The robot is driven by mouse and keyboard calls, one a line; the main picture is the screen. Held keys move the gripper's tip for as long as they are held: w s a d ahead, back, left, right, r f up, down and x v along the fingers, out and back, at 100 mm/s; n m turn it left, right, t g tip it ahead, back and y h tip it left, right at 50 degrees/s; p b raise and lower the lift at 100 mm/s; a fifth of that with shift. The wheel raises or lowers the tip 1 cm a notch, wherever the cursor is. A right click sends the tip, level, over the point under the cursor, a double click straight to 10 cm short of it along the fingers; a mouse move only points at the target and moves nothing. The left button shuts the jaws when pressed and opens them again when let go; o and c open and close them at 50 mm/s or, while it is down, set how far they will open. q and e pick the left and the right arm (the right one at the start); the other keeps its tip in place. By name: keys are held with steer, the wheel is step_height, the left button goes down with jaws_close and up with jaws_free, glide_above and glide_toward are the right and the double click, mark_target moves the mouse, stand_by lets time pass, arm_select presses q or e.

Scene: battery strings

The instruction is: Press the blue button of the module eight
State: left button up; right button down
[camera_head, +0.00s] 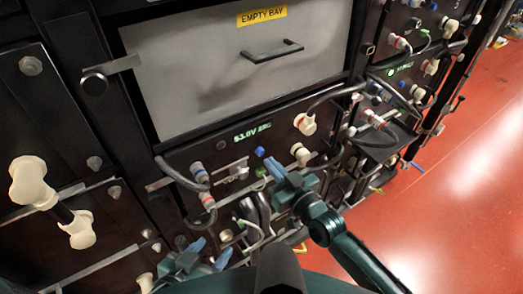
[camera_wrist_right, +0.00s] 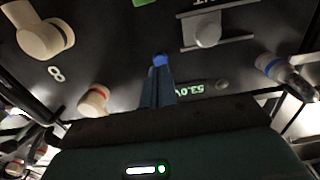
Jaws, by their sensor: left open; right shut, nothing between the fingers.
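Module eight's dark front panel (camera_head: 222,158) sits under the grey empty bay, with a green voltage display (camera_head: 252,132). Its blue button (camera_head: 260,152) is right of the panel's middle; the right wrist view shows the button (camera_wrist_right: 160,60) and a white numeral 8 (camera_wrist_right: 57,73). My right gripper (camera_head: 270,166) is shut and empty, its fingertips just below the button. In the right wrist view the fingertips (camera_wrist_right: 158,72) line up with the button; I cannot tell whether they touch it. My left gripper (camera_head: 208,252) is open and empty, low and left of the module.
Thick grey cables and cream connectors (camera_head: 305,123) stand out around the panel. The empty bay's cover (camera_head: 230,70) with its black handle is above. Another module (camera_head: 398,70) is at the right. The red floor (camera_head: 450,200) at the right is clear.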

arm_select(q)
step_height(320, 180, up, 2)
steer(key=shift+r+p, duration=0.2)
steer(key=shift+p, duration=0.8)
arm_select(e)
steer(key=v, duration=0.5)
arm_select(q)
steer(key=a+p, duration=0.1)
steer(key=p, duration=0.1)
steer(key=g+y+p, duration=0.1)
steer(key=p, duration=0.1)
steer(key=shift+s+a+f+p, duration=0.1)
steer(key=shift+s+a+p, duration=0.25)
steer(key=shift+a+p, duration=0.05)
arm_select(e)
steer(key=s+d+f+m+g+h, duration=0.2)
steer(key=s+d, duration=0.3)
steer(key=s, duration=0.3)
steer(key=s+d+f+m+g+h, duration=0.1)
steer(key=s+d+m+g+h, duration=0.1)
steer(key=s+d+h, duration=0.3)
steer(key=s+d, duration=0.1)
steer(key=s, duration=0.2)
steer(key=shift+f, duration=0.4)
stand_by(1.7)
